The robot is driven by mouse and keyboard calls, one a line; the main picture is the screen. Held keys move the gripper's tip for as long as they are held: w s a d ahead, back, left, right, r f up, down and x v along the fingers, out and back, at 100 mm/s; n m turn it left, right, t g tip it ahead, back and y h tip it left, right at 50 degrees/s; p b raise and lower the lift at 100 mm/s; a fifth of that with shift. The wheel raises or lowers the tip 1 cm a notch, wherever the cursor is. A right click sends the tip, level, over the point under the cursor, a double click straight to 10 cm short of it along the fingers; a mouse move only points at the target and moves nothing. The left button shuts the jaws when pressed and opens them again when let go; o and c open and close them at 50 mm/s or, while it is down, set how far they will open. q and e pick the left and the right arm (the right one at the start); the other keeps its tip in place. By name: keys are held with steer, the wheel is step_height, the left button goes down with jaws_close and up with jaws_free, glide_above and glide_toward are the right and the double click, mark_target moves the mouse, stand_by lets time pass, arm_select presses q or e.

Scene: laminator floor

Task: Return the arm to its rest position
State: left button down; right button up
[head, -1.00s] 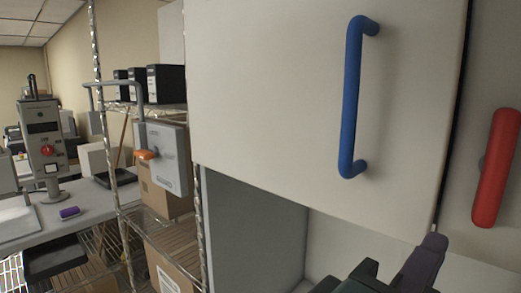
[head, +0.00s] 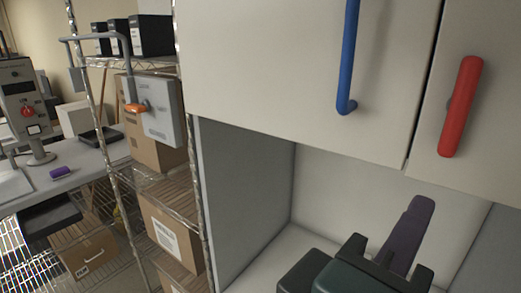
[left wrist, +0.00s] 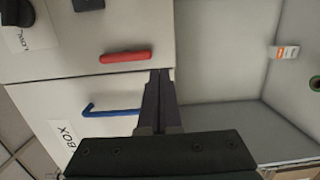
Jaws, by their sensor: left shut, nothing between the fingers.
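My left gripper (head: 421,205) shows at the lower right of the head view, with dark purple fingers on a dark green body. Its fingers are together with nothing between them. It is in front of the open space below the white cabinet doors, apart from both handles. In the left wrist view the shut fingers (left wrist: 159,75) point toward the cabinet front. My right gripper is in neither view.
Above my gripper are cabinet doors with a blue handle (head: 348,60) and a red handle (head: 461,105). A wire shelf with cardboard boxes (head: 172,236) stands left. A grey switch box (head: 163,112) with an orange lever hangs there. A bench (head: 90,168) is further left.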

arm_select(q)
steer(key=s+p, duration=0.1)
steer(key=s, duration=0.6)
steer(key=a+f+m+g+y, duration=0.55)
steer(key=a+f+m, duration=0.3)
steer(key=a, duration=0.45)
steer(key=s+a+f+m+g+y, duration=0.1)
steer(key=s+a+y, duration=0.2)
steer(key=a, duration=0.6)
steer(key=s+a+f+m+g+y+p, duration=0.1)
steer(key=s+a+g+y, duration=0.1)
steer(key=a, duration=0.7)
steer(key=shift+s+f+y, duration=0.3)
steer(key=shift+s+y, duration=0.25)
steer(key=shift+y, duration=0.6)
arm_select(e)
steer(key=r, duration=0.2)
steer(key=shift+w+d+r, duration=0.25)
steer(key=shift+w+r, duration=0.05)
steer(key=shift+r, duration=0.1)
arm_select(q)
steer(key=shift+d+g, duration=0.1)
steer(key=shift+g, duration=0.15)
